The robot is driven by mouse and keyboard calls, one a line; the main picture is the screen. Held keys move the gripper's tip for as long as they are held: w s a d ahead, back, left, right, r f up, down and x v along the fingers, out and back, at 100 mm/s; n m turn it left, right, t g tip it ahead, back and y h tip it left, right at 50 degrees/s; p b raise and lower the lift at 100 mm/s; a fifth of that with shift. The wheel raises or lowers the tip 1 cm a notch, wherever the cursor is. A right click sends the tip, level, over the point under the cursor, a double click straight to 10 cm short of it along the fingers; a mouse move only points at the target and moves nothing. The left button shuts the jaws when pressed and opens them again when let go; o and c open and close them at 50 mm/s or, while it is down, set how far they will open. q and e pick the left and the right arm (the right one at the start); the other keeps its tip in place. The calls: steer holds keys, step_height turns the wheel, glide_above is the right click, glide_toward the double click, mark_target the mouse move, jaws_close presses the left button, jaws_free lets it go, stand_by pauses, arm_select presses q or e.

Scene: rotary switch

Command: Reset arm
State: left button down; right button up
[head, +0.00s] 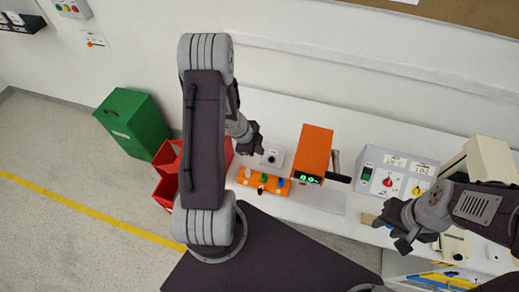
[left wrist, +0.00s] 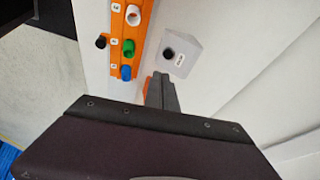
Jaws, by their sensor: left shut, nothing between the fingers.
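My left gripper (head: 254,138) is shut and empty, raised above the bench beside a small grey box with a round black knob (head: 272,157). In the left wrist view the dark fingers (left wrist: 161,92) are together, just below the same grey box (left wrist: 180,50) and apart from it in the picture. A grey control panel (head: 376,159) with a green switch, a red knob and a yellow knob stands on the bench at right. My right gripper (head: 388,232) is in front of this panel; its finger opening is unclear.
An orange strip (head: 246,183) with coloured pegs lies on the bench, also seen in the left wrist view (left wrist: 117,55). An orange machine (head: 313,150) with a side lever stands right of it. Red bins (head: 168,172) and a green bin (head: 133,122) are on the floor at left.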

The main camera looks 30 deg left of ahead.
stand_by(0.5)
